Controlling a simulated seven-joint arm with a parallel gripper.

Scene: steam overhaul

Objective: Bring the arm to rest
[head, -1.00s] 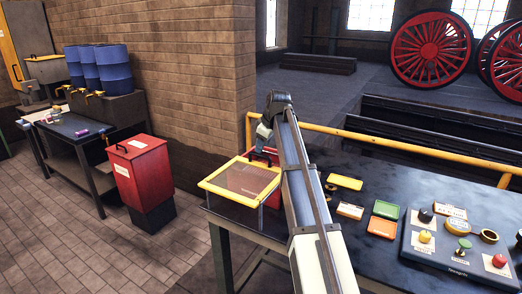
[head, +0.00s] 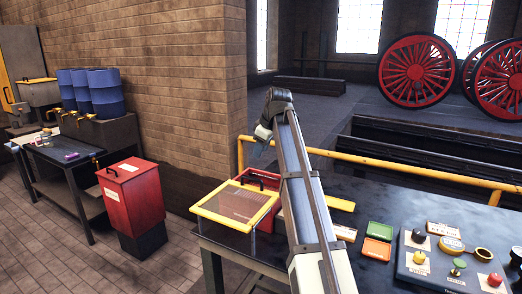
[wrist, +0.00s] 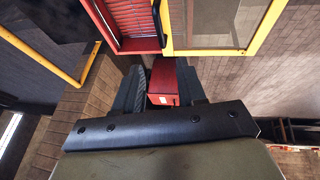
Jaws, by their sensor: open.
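My gripper (head: 262,132) is at the far end of my raised arm in the head view, above and behind the yellow-framed case on the bench. In the wrist view my gripper (wrist: 160,88) has its two dark fingers apart. No held object shows between them. The red lidded bin (wrist: 163,78) appears in the gap, but it stands on the floor well beyond, as the head view shows.
A glass-topped, yellow-framed case (head: 236,204) and a red box (head: 264,182) sit at the bench's left end. Coloured trays (head: 378,231) and a control panel (head: 452,262) lie to the right. A yellow rail (head: 400,171) runs behind the bench. Blue drums (head: 104,92) stand left.

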